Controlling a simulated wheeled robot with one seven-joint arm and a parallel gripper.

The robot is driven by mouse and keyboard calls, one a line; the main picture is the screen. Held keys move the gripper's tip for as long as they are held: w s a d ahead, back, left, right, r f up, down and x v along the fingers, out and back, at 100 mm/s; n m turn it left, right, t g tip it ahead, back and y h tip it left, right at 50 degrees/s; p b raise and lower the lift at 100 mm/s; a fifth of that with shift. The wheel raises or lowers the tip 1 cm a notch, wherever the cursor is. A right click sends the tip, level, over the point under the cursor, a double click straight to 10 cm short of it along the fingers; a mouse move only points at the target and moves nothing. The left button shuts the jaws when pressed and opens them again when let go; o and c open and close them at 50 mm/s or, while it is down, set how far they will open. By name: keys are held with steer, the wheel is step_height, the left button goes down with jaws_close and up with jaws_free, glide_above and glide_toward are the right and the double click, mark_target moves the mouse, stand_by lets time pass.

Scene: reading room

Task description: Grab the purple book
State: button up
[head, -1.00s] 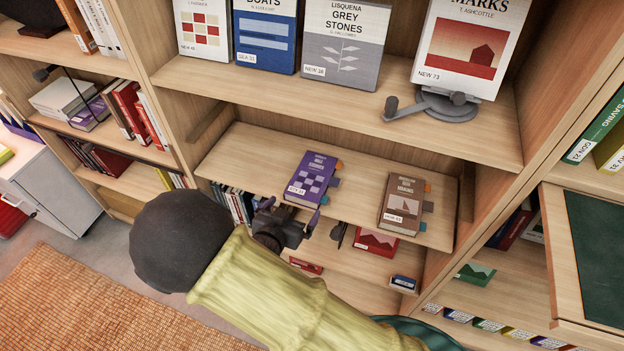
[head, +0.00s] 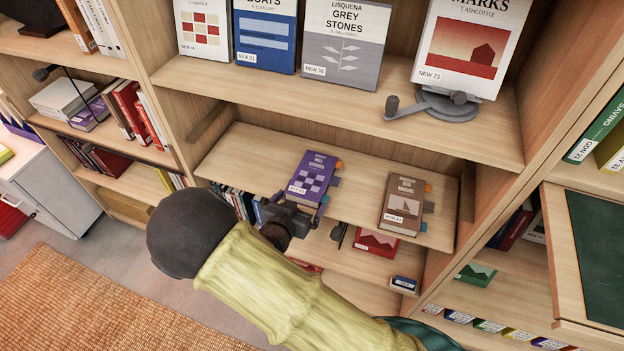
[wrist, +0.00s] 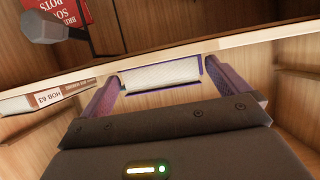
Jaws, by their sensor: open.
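The purple book (head: 311,178) lies flat on the middle shelf, its near end at the shelf's front edge. My gripper (head: 300,208) is open at that near end, just in front of the shelf edge. In the wrist view, the purple book (wrist: 160,76) shows its pale page block edged in purple, between the tips of the open gripper (wrist: 162,74). One finger is on each side of it. I cannot tell whether either finger touches the book. In the head view, my gripper partly hides the book's near end.
A brown book (head: 404,203) lies to the right on the same shelf (head: 262,152). It also shows at the left in the wrist view (wrist: 45,98). A red book (head: 376,243) is on the shelf below. Books stand on the shelf above, with a grey stand (head: 447,105).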

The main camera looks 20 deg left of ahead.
steer(key=shift+w, duration=0.1)
steer(key=c, duration=1)
steer(key=shift+r, duration=0.1)
step_height(320, 180, up, 10)
steer(key=p, duration=0.1)
steer(key=shift+p, duration=0.3)
